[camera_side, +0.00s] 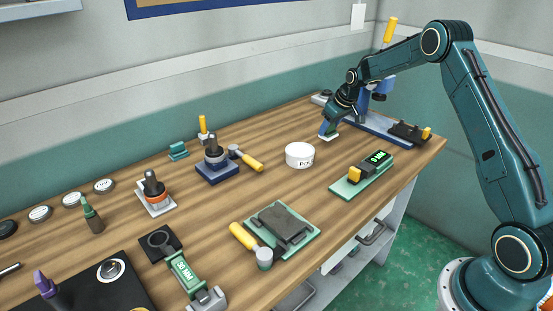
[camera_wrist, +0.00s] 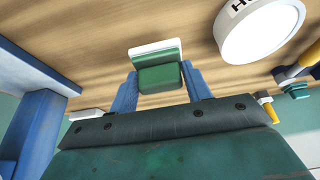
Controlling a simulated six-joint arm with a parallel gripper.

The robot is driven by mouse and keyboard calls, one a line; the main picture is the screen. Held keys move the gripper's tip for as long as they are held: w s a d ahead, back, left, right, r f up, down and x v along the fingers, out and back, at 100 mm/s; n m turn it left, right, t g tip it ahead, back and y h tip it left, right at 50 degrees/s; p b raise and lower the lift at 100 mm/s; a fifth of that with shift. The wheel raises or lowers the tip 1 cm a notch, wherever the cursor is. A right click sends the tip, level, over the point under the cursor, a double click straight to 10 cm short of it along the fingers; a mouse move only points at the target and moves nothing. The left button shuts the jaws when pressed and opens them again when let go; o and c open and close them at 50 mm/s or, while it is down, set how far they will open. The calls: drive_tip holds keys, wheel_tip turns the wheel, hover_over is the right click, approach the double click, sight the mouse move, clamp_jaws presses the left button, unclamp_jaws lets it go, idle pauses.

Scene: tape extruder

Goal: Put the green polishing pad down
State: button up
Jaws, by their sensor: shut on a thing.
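My gripper (camera_side: 331,125) is at the far right part of the bench, pointing down, left of the blue press. In the wrist view my gripper (camera_wrist: 159,84) has its two blue fingers shut on either side of the green polishing pad (camera_wrist: 160,76). The pad has a green block on top and a white layer below. In the side view the pad (camera_side: 327,136) shows mostly as a white edge under the fingers. It is at or just above the wooden bench top (camera_side: 225,205); I cannot tell whether it touches.
A white round tub (camera_side: 300,155) stands near the gripper and also shows in the wrist view (camera_wrist: 262,30). The blue press (camera_side: 378,124) is close on the right. A green device with a display (camera_side: 362,174) lies nearer the front edge. Bare wood lies around the pad.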

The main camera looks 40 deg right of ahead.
sight(331, 132)
drive_tip(key=shift+f, duration=2.05)
drive_tip(key=shift+f, duration=0.15)
drive_tip(key=o, duration=0.9)
drive_tip(key=shift+o, duration=0.2)
drive_tip(key=v, duration=1.2)
